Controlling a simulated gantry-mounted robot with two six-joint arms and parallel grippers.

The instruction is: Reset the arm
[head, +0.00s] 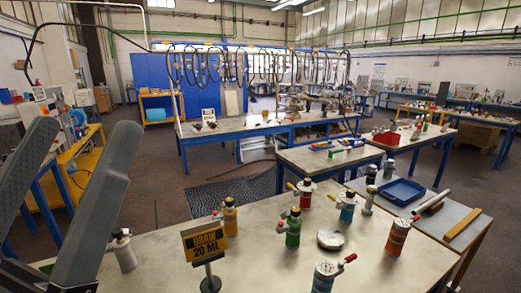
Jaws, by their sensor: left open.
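My left gripper (84,130) stands large in the left foreground of the head view. Its two grey fingers are spread apart with nothing between them. It is raised in front of the left end of the pale worktable (160,265). My right gripper is not in view.
A "DRAW 20 ML" sign (204,242) stands on the worktable. Around it are a white vessel (124,252), a yellow one (230,217), a green one (293,230), a red-and-white one (397,238) and several others. A blue tray (401,192) lies at the right.

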